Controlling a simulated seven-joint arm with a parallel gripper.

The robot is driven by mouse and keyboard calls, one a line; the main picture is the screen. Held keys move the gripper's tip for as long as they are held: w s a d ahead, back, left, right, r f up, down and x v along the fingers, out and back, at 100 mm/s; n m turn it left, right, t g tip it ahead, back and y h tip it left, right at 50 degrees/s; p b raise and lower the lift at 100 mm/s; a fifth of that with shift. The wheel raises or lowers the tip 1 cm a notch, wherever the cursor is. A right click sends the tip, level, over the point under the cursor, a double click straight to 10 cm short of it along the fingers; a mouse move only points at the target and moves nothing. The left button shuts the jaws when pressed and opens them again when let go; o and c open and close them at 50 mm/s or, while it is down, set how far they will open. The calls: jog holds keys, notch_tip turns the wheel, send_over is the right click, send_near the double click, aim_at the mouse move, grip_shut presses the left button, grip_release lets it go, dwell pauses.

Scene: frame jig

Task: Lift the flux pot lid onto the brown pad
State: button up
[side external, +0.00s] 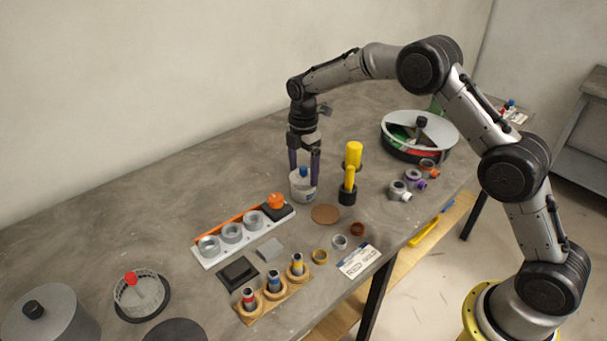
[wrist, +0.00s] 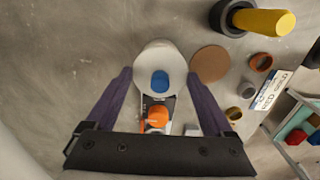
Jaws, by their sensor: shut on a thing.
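The flux pot (side external: 303,192) is a small whitish pot standing on the grey table in the side view. Its lid (wrist: 160,58) is pale and round with a blue knob (side external: 303,171). My gripper (side external: 304,180) points down over the pot, its two purple fingers on opposite sides of the lid and shut on it. In the wrist view my gripper (wrist: 160,77) also has the lid between its fingertips. I cannot tell whether the lid is apart from the pot. The brown pad (side external: 325,214) is a flat bare disc just right of the pot; the wrist view shows it too (wrist: 210,63).
A yellow-handled tool in a black holder (side external: 348,192) stands right of the pot. A white rack with grey cups (side external: 232,235) and an orange knob (side external: 276,200) lies close at the left. Several small rings (side external: 340,242) and a label card (side external: 358,261) lie in front of the pad.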

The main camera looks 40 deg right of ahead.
jog(key=s+r, duration=1.2)
jog(key=s, duration=0.2)
jog(key=shift+d+r, duration=0.25)
jog(key=shift+r, duration=0.1)
jog(key=w+f, duration=0.1)
jog(key=f, duration=0.3)
jog(key=w+f, duration=0.2)
jog(key=f, duration=0.2)
jog(key=w+a+f, duration=0.1)
jog(key=w+f, duration=0.1)
jog(key=f, duration=0.2)
jog(key=shift+f, duration=2.5)
jog(key=shift+f, duration=0.25)
